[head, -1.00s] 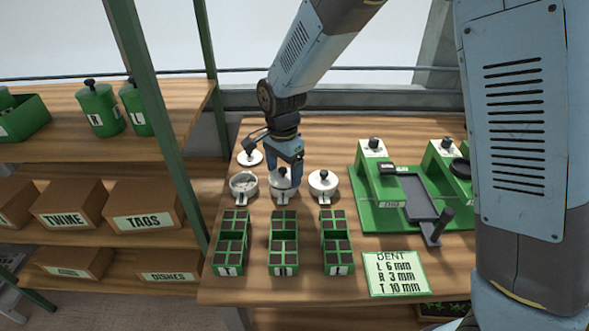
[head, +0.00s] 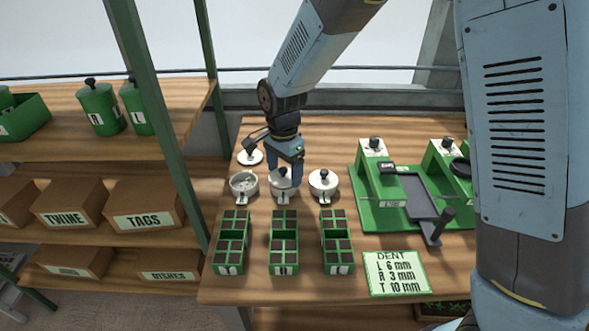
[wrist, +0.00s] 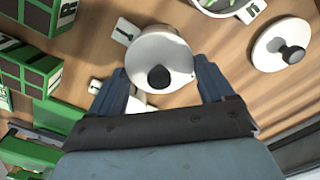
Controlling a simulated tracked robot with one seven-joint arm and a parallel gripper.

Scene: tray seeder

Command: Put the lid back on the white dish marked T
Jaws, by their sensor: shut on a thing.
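Three white dishes stand in a row behind the seed trays. The left dish (head: 236,192) is open, with green bits inside; it also shows at the top of the wrist view (wrist: 222,12). Its loose white lid (head: 249,157) with a dark knob lies flat behind it, also in the wrist view (wrist: 270,45). My gripper (wrist: 162,85) is around the lidded middle dish (wrist: 160,50), one finger each side, shut on it; I cannot tell whether on lid rim or wall. The right dish (head: 323,187) has its lid on. The dish tag marks are too small to read surely.
Several green seed trays (head: 284,240) stand in front of the dishes. A green seeder (head: 375,215) with a dark handle and a dent card (head: 397,273) are to the right. A shelf post (head: 165,130) rises at left. Bare table lies behind the right dish.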

